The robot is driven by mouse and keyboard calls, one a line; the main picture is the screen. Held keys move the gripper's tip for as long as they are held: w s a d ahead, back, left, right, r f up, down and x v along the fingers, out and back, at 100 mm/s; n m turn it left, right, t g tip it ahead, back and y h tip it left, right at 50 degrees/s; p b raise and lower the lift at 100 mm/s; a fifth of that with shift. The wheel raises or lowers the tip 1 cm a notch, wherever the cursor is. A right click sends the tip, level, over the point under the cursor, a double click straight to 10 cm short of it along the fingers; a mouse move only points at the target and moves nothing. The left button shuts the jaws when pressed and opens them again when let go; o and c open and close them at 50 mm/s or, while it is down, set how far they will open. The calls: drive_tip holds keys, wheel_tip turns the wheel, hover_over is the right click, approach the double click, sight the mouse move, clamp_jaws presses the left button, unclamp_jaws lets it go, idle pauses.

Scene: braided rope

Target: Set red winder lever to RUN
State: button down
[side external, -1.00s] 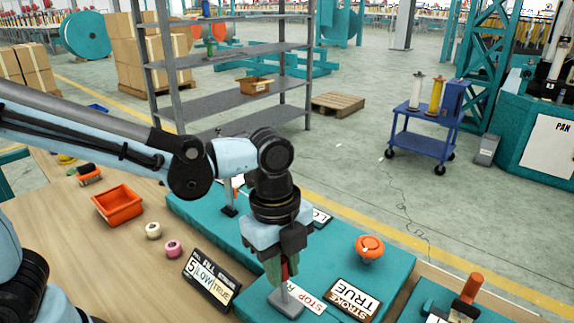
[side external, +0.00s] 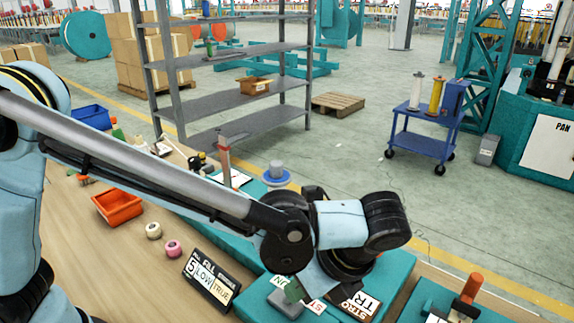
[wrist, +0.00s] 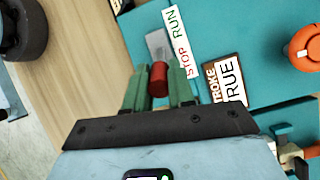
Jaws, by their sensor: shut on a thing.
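The grip is on the STOP side of the picture and points toward the wrist camera. My gripper (wrist: 157,88) has its green fingers shut on the red grip. In the side view my gripper (side external: 296,290) is strongly tilted, low over the lever's grey base (side external: 285,303). My wrist is to its right, and the red grip is hidden there.
An orange knob (wrist: 303,48) and a STROKE TRUE plate (wrist: 226,82) stand close by on the teal panel (wrist: 245,25). A black sign (side external: 212,280), pink roll (side external: 173,249), cream roll (side external: 153,230) and orange bin (side external: 118,204) are left of it.

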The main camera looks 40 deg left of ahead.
drive_tip(key=shift+d, duration=0.1)
drive_tip(key=c, duration=1)
unclamp_jaws()
drive_tip(key=shift+o, duration=0.2)
drive_tip(key=v, duration=1.2)
drive_tip(key=a+f+n+t+h, duration=0.2)
drive_tip(key=a+f+n+t, duration=0.1)
drive_tip(key=a+n, duration=0.7)
drive_tip(key=s+a+f+n+t+h, duration=0.1)
drive_tip(key=a+f+n+t+h, duration=0.2)
drive_tip(key=a+n, duration=0.7)
drive_tip(key=a+t, duration=0.1)
drive_tip(key=a, duration=0.6)
drive_tip(key=shift+s+a+f+h, duration=0.25)
drive_tip(key=shift+s+a+h, duration=0.05)
